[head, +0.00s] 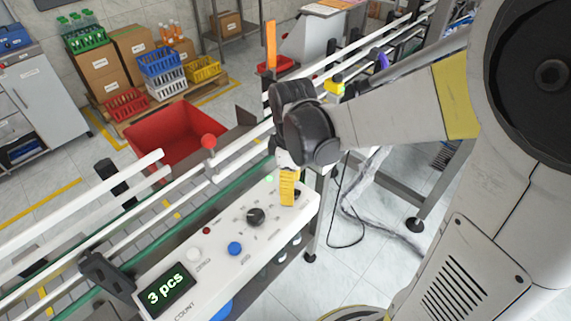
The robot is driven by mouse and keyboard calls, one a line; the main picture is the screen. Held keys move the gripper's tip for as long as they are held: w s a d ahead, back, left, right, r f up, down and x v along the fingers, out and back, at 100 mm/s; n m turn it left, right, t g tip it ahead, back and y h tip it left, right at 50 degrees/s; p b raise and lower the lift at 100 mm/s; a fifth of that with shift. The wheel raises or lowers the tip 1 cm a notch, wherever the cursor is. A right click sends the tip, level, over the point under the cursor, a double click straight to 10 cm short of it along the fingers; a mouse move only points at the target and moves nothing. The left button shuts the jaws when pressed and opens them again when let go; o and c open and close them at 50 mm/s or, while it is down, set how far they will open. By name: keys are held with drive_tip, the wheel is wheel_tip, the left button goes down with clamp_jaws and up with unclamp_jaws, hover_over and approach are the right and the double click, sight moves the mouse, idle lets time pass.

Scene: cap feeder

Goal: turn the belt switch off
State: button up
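A white control panel (215,268) runs along the front of the conveyor. On it are a black rotary knob (256,216), a blue button (235,248), a white button (193,255) and a small dark red light (206,230). A small green light (269,178) glows near the panel's far end. The labels are too small to read, so I cannot tell which control is the belt switch. My gripper (287,188) points down over the panel's far right end, right of the black knob. Its yellow finger partly covers a dark control (298,193); contact and finger opening cannot be judged.
A display (167,296) reads "3 pcs". White guide rails (130,230) and a green belt edge (130,240) run behind the panel. Floor right of the panel is partly clear, with cables.

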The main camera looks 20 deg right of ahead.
wheel_tip(320, 180, up, 11)
idle(0.3)
drive_tip(key=shift+s, duration=0.1)
drive_tip(key=s+m+t, duration=0.7)
drive_tip(key=m, duration=0.4)
drive_tip(key=shift+d+f+m, duration=0.15)
drive_tip(key=shift+d+m, duration=0.1)
drive_tip(key=shift+m, duration=0.05)
idle(0.4)
